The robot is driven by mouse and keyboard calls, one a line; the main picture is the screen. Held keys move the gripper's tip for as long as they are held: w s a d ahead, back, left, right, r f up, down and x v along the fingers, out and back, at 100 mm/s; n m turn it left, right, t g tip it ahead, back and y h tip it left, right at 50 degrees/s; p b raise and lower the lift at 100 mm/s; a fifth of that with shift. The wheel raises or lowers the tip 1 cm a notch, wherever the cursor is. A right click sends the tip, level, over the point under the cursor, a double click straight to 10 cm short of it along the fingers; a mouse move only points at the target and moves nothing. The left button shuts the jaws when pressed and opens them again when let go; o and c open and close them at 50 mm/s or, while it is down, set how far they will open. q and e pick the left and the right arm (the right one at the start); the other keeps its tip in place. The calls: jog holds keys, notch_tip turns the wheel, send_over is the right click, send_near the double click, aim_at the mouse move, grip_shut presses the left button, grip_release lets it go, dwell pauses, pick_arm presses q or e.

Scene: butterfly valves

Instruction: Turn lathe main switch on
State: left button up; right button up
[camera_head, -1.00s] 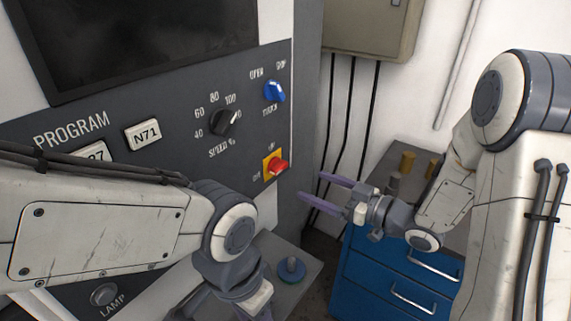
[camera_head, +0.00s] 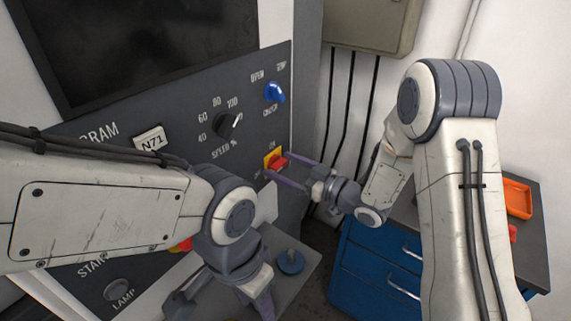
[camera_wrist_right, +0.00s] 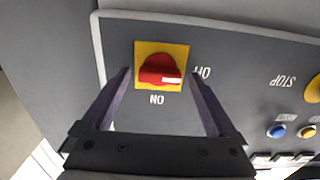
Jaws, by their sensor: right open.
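The main switch is a red rotary knob (camera_head: 277,162) on a yellow square plate, low on the right part of the grey control panel (camera_head: 185,115). It also shows in the right wrist view (camera_wrist_right: 160,69), upside down, with its white mark pointing to the "OFF" label. My right gripper (camera_head: 287,169) is open, its two purple fingers at the knob. In the right wrist view the fingertips (camera_wrist_right: 160,74) lie on either side of the yellow plate; contact cannot be told. My left gripper (camera_head: 215,305) hangs low in front of the panel, its fingertips partly out of view.
A blue knob (camera_head: 274,92) and a black speed dial (camera_head: 229,126) sit above the switch. A small shelf with a blue round knob (camera_head: 290,262) is below. A blue drawer cabinet (camera_head: 375,270) with an orange tray (camera_head: 518,198) stands at the right.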

jog(key=c, duration=1.4)
jog(key=shift+o, duration=0.2)
jog(key=shift+m, duration=0.3)
jog(key=m+p, duration=0.1)
jog(key=m, duration=0.2)
jog(key=m+p, duration=0.2)
jog(key=m, duration=0.3)
jog(key=shift+w+d, duration=0.1)
jog(key=m+p, duration=0.2)
jog(key=m, duration=0.3)
jog(key=shift+f+m+p, duration=0.2)
jog(key=shift+m+p, duration=0.85)
jog(key=shift+m, duration=1.05)
